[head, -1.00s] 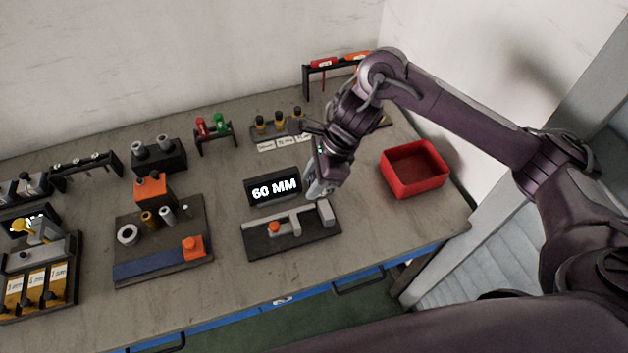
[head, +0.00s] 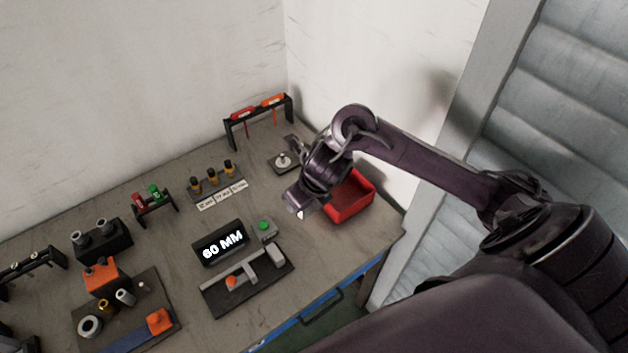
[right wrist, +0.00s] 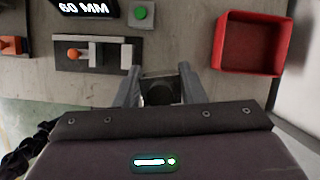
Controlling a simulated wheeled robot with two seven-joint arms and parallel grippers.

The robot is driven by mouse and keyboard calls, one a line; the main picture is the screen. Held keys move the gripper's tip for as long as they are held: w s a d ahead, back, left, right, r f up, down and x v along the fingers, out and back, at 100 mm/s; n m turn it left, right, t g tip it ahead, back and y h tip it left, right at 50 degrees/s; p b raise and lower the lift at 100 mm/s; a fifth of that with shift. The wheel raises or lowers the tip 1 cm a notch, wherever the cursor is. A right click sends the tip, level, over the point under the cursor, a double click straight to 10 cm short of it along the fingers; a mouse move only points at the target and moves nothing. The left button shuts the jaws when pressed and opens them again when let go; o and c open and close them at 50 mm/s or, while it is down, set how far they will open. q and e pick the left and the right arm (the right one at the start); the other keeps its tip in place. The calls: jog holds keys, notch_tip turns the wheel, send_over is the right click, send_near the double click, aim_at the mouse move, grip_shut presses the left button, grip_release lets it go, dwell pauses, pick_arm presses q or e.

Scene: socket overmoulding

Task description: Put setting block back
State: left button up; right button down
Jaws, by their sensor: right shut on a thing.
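My right gripper (right wrist: 158,92) is shut on a dark setting block (right wrist: 159,95), seen end-on between the fingers in the right wrist view. The gauge fixture (head: 213,301) has a grey rail and an orange knob, and stands in front of a display (head: 221,244) reading 60 MM. My left gripper is not in view.
A red bin (head: 369,187) stands at the right. A green button box (head: 265,228) sits beside the display. Behind are a labelled rack (head: 238,176) with three yellow-banded black pieces, a small plate with a silver knob (head: 283,160), and a screwdriver stand (head: 228,132).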

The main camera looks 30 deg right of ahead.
jog(key=shift+s+d+r+m, duration=0.2)
jog(key=shift+d+r+m, duration=0.05)
jog(key=shift+d+m, duration=0.5)
jog(key=shift+m+h, duration=0.35)
jog(key=shift+h, duration=0.05)
jog(key=f+b, duration=0.2)
jog(key=f, duration=0.3)
jog(key=f+b, duration=0.2)
jog(key=f, duration=0.3)
jog(key=d+f+b, duration=0.1)
jog(key=f+b, duration=0.2)
jog(key=f, duration=0.2)
jog(key=shift+s, duration=0.15)
jog(key=shift+f+b, duration=0.6)
jog(key=shift+f, duration=1.9)
jog(key=shift+f, duration=0.15)
jog(key=c, duration=0.9)
grip_release()
